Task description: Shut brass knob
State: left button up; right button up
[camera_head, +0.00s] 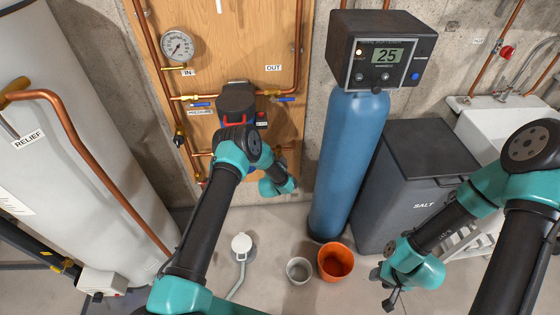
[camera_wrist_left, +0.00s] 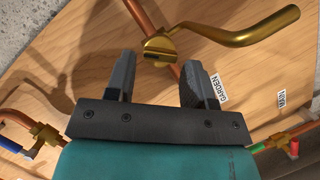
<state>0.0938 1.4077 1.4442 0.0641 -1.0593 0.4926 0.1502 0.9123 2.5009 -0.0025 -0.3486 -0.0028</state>
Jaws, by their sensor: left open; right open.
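In the left wrist view, the brass knob (camera_wrist_left: 160,48) sits on a brass valve with a curved brass spout, on a copper pipe in front of the wooden panel. A GARDEN tag (camera_wrist_left: 218,88) hangs just right of it. My left gripper (camera_wrist_left: 157,75) is open, with the knob ahead of and between its fingertips; whether they touch it I cannot tell. In the head view my left arm covers the knob and the gripper. My right gripper (camera_head: 391,296) is open and empty, low at the right above the floor.
The panel (camera_head: 225,50) carries copper pipes, a gauge (camera_head: 177,45) and blue-handled valves. A blue softener tank (camera_head: 347,150), salt bin (camera_head: 420,180) and sink (camera_head: 505,125) stand right. A white tank (camera_head: 75,130) stands left. An orange bucket (camera_head: 336,261) and grey cup (camera_head: 299,270) are on the floor.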

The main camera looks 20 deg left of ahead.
pick_arm(q)
jog(key=shift+x, duration=1.75)
jog(key=shift+c, duration=0.5)
jog(key=c, duration=0.5)
jog(key=m+y, duration=0.1)
jog(key=m, duration=0.1)
jog(key=m+g, duration=0.1)
jog(key=shift+m+g+y, duration=0.3)
jog(key=shift+m+y, duration=0.1)
jog(key=shift+m+g+y, duration=0.4)
jog(key=shift+m+y, duration=0.6)
jog(key=shift+m, duration=0.5)
